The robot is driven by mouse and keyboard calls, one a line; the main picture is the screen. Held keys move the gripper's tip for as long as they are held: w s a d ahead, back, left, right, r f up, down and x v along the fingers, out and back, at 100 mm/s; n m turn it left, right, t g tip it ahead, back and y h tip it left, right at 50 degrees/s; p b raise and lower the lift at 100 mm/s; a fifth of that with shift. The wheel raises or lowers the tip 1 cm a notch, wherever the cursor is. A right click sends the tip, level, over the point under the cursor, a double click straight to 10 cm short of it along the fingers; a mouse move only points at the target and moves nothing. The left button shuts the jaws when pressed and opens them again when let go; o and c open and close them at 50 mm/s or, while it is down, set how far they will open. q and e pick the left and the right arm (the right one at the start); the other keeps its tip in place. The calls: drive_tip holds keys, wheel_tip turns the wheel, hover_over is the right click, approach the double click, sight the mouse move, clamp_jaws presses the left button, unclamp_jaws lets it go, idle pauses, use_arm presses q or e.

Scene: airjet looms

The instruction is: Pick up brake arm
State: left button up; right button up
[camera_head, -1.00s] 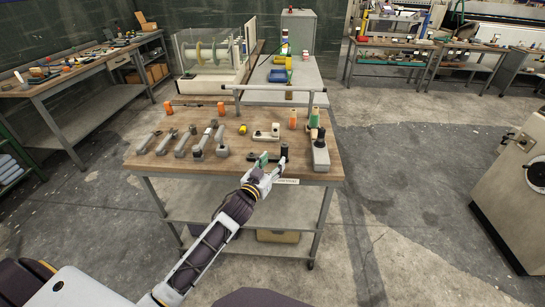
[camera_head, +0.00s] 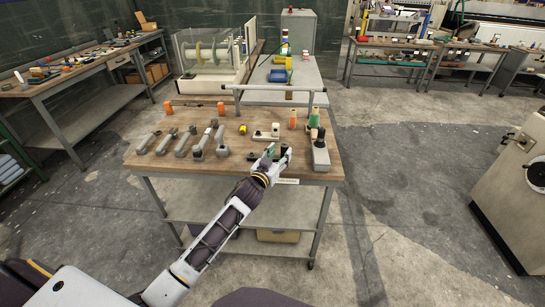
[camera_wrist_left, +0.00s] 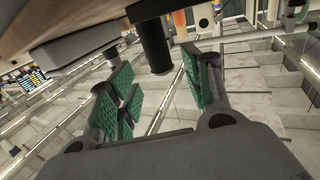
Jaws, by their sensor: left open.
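My left gripper (camera_head: 277,154) reaches over the front edge of the workbench, and its green-padded jaws are open. In the left wrist view the open gripper (camera_wrist_left: 160,90) shows with a black cylindrical peg (camera_wrist_left: 154,48) in front of the gap between its pads, apart from them. A grey arm-like part (camera_wrist_left: 78,44) with a shorter dark peg lies along the wooden top there. I take this to be the brake arm, but cannot be sure. In the head view the gripper largely hides it. My right gripper is not in view.
On the workbench (camera_head: 205,170), several grey metal arms (camera_head: 183,143) lie at left. A pale bracket (camera_head: 266,135) lies behind my gripper. A grey block with a black knob (camera_head: 320,155) stands to its right. Orange and green bobbins stand behind.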

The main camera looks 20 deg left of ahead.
sight(283, 149)
use_arm(q)
drive_tip(key=shift+w, duration=0.15)
drive_tip(key=shift+w+d+f, duration=0.1)
drive_tip(key=shift+w+f, duration=0.05)
drive_tip(key=shift+w, duration=1.05)
drive_tip(key=shift+w+d+f, duration=0.1)
drive_tip(key=shift+w, duration=1.1)
drive_tip(key=shift+c, duration=0.3)
clamp_jaws()
